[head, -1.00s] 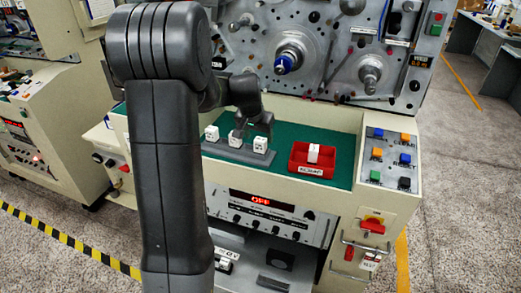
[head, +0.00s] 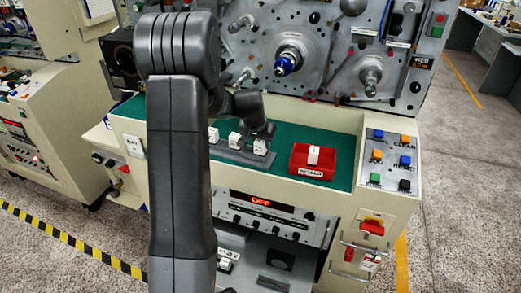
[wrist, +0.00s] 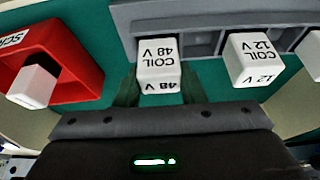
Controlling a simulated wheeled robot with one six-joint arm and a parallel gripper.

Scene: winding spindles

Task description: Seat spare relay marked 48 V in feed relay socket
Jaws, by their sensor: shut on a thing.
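The spare relay marked 48 V (wrist: 158,65) is a white block with "COIL 48 V" on it. It shows between my gripper's fingers (wrist: 158,92) in the wrist view. In the head view it is the rightmost white block (head: 260,147) at the grey rack (head: 245,157). My gripper (head: 262,131) is shut on it from above. I cannot tell whether it is lifted clear of the rack. A relay marked 12 V (wrist: 252,58) stands beside it. The feed relay socket is not clearly identifiable; the lower bay (head: 268,284) is partly hidden by my arm.
A red scrap bin (head: 298,160) holding a white block (head: 313,155) stands right of the rack on the green mat (head: 343,160). A control panel (head: 390,160) with coloured buttons is farther right. The display (head: 262,202) reads OFF. Spindles (head: 288,60) rise behind the mat.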

